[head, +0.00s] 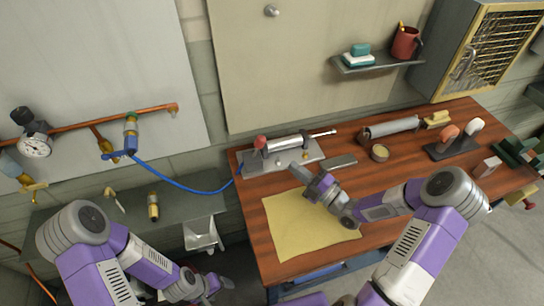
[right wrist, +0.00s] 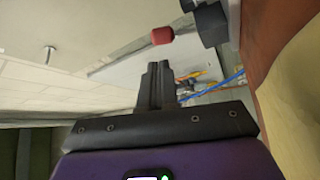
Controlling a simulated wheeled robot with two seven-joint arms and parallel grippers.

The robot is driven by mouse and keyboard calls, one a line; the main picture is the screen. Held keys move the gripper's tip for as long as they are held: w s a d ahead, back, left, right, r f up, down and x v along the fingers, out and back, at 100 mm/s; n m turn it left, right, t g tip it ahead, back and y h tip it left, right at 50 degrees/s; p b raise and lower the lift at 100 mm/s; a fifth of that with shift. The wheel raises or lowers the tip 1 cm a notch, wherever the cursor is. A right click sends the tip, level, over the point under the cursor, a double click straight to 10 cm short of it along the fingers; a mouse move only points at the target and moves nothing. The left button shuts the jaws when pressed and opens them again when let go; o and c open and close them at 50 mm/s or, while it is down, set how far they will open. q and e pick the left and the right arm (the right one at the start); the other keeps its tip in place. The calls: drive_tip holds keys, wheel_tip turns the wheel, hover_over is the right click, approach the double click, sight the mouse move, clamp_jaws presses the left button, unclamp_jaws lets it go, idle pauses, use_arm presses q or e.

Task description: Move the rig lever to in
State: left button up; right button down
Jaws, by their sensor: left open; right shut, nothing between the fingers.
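The rig (head: 282,157) is a metal plate with a silver cylinder and a thin rod pointing right, on the workbench's back left. Its lever shows a red knob (head: 260,142) at the rig's left end. The red knob also shows in the right wrist view (right wrist: 162,35), beyond my right gripper (right wrist: 157,75) and apart from it. In the head view my right gripper (head: 300,170) is shut and empty, just in front of the rig. Part of the lever below the knob is hard to make out. My left gripper (head: 218,287) is open and empty, low, left of the bench.
A yellow cloth (head: 305,228) lies on the wooden workbench (head: 378,205). A grey cylinder (head: 390,128), a round tin (head: 379,153) and a dark holder (head: 455,145) stand to the right. A blue hose (head: 185,187) runs from the wall valve (head: 131,135) to the rig's left side.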

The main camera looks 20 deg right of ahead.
sight(260, 142)
idle(0.3)
drive_tip(key=x, duration=1)
